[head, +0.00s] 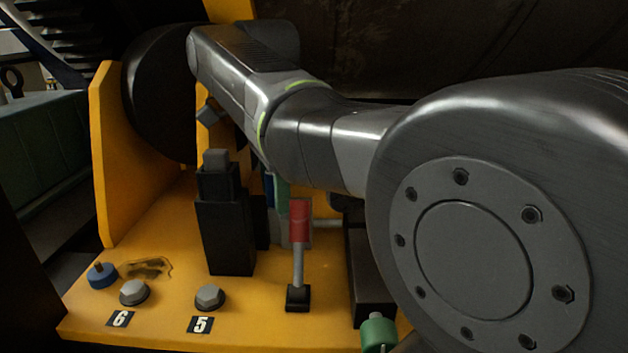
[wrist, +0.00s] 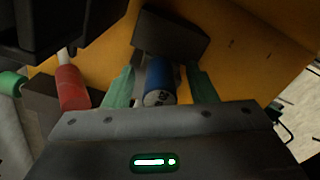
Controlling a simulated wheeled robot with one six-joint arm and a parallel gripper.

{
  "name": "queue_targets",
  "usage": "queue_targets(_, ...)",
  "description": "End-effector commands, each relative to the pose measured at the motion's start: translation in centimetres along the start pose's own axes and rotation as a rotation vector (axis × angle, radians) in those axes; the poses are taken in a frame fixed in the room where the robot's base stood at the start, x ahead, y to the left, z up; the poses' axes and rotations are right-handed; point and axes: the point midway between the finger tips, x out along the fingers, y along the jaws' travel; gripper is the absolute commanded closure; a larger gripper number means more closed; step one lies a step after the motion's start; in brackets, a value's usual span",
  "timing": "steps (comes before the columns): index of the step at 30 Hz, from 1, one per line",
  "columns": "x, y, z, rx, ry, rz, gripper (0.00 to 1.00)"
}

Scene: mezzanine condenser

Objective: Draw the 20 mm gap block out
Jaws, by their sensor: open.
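My gripper (wrist: 160,78) is open, with its two green fingers on either side of a blue cylinder (wrist: 158,84), seen in the wrist view. The cylinder has a grey end face with small dark spots. A dark block (wrist: 170,34) sits just beyond it. I cannot read a 20 mm mark, so I cannot tell for certain which part is the gap block. I cannot tell whether the fingers touch the cylinder. In the head view my gripper (head: 277,192) is mostly hidden behind the red-handled lever and my arm; a green finger and a sliver of blue show.
A red-handled lever (head: 299,222) stands close to my gripper; its red grip (wrist: 72,88) shows left in the wrist view. A tall dark block (head: 225,238) stands left of it. Bolts by labels 5 (head: 210,296) and 6 (head: 133,291), a blue knob (head: 102,274) and a green knob (head: 378,332) line the yellow base.

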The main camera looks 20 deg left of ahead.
Motion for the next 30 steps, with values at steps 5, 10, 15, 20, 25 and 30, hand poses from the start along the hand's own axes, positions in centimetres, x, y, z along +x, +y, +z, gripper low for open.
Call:
queue_targets(5, 0.05, 0.03, 0.06, 0.0, 0.0, 0.0, 0.49)
queue_targets(10, 0.04, 0.03, 0.05, 0.0, 0.0, 0.0, 0.58)
queue_targets(15, 0.04, 0.03, 0.04, 0.0, 0.0, 0.0, 0.92)
queue_targets(20, 0.09, 0.02, 0.05, 0.0, 0.0, 0.001, 1.0)
queue_targets(25, -0.09, 0.02, 0.06, 0.0, 0.0, 0.001, 1.0)
queue_targets(30, -0.8, 0.01, 0.06, 0.0, -0.001, 0.0, 1.0)
